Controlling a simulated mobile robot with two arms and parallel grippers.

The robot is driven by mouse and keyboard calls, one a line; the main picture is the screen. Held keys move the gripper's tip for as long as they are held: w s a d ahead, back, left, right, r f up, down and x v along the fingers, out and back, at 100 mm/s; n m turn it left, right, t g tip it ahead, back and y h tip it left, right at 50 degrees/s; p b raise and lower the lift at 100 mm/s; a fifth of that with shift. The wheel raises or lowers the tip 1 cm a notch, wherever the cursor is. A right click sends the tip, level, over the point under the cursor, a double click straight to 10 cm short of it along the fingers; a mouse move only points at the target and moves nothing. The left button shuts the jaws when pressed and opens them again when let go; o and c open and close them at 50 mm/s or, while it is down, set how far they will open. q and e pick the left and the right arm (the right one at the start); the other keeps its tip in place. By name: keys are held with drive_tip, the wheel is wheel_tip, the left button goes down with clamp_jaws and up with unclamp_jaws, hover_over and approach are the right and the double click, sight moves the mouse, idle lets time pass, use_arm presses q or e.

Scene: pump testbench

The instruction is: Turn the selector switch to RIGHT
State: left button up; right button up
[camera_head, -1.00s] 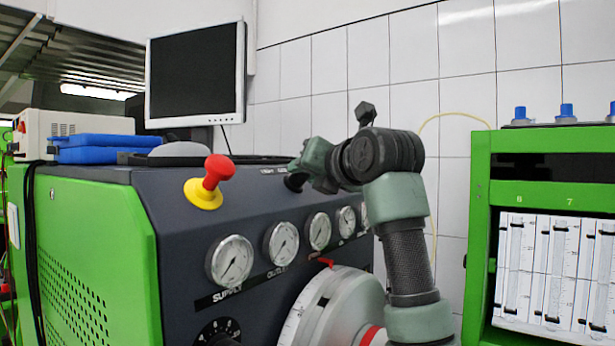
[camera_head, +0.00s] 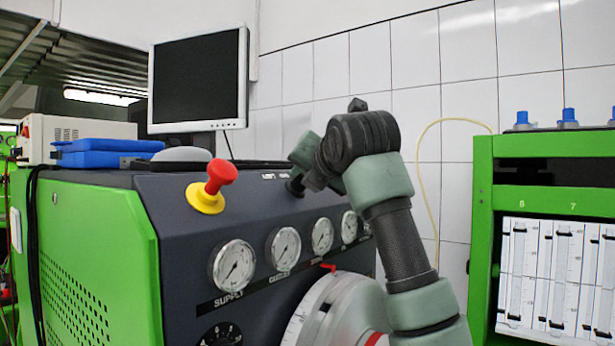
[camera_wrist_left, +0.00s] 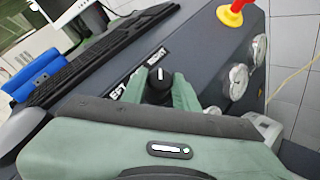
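The selector switch (camera_head: 295,187) is a black knob on the sloping dark panel of the testbench, mostly hidden by my gripper in the head view. A second, partly covered label (camera_wrist_left: 117,92) lies to the left. My left gripper (camera_head: 302,170) is at the switch. Its two green fingers (camera_wrist_left: 159,92) stand on either side of the knob and appear closed against it. My right gripper is not in view.
A red and yellow emergency button (camera_head: 213,186) sticks up left of the switch. Several gauges (camera_head: 233,265) and a large grey dial (camera_head: 340,315) are below. A keyboard (camera_wrist_left: 90,60) lies behind the switch. A monitor (camera_head: 198,80) stands at the back.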

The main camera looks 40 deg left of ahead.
use_arm(q)
drive_tip(key=o, duration=0.4)
drive_tip(key=shift+d, duration=0.1)
drive_tip(key=b+v, duration=0.2)
drive_tip(key=v, duration=0.5)
drive_tip(key=shift+s+d, duration=0.15)
drive_tip(key=shift+d, duration=0.1)
drive_tip(key=shift+r, duration=0.1)
